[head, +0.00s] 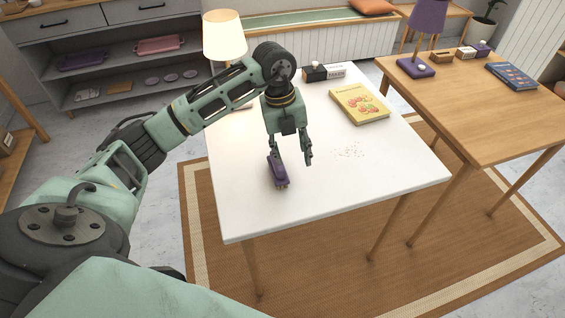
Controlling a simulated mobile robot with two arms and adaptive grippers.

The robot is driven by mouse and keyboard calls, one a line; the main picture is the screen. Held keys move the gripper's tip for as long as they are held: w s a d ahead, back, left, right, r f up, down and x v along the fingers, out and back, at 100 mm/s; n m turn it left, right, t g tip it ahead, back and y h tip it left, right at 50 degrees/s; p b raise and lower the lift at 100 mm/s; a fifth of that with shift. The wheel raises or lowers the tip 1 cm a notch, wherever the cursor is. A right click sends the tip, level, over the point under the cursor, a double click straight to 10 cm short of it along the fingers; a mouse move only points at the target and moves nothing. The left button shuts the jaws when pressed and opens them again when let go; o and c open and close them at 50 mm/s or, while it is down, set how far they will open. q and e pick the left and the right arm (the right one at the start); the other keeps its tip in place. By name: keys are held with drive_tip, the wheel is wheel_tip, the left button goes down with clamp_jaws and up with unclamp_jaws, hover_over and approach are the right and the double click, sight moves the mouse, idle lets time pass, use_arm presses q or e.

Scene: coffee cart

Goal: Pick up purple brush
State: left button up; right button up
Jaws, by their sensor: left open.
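The purple brush (278,171) lies on the white table (335,195), with its lighter bristled end toward me. My left gripper (291,163) points down over the table with its fingers spread open. Its left finger is right by the far end of the brush and hides part of it; I cannot tell if they touch. Its right finger stands to the right of the brush. My right gripper does not show.
A patch of small crumbs (349,152) lies right of the gripper. A yellow book (359,105), a dark box (316,73) and a lit lamp (225,38) stand toward the back. A wooden table (460,100) is at the right.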

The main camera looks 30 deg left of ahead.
sight(278, 168)
use_arm(q)
drive_tip(key=shift+n+g+y, duration=0.3)
drive_tip(key=shift+n+y, duration=0.2)
drive_tip(key=shift+y, duration=0.4)
drive_tip(key=a, duration=0.2)
drive_tip(key=a+r, duration=0.1)
drive_tip(key=a, duration=0.1)
drive_tip(key=shift+a, duration=0.3)
drive_tip(key=shift+s+a+f, duration=0.1)
drive_tip(key=shift+a+f, duration=0.1)
drive_tip(key=shift+f, duration=0.05)
drive_tip(key=f, duration=0.2)
drive_tip(key=f+p, duration=0.1)
drive_tip(key=f, duration=0.4)
drive_tip(key=shift+w+d, duration=0.3)
drive_tip(key=shift+c, duration=0.2)
clamp_jaws()
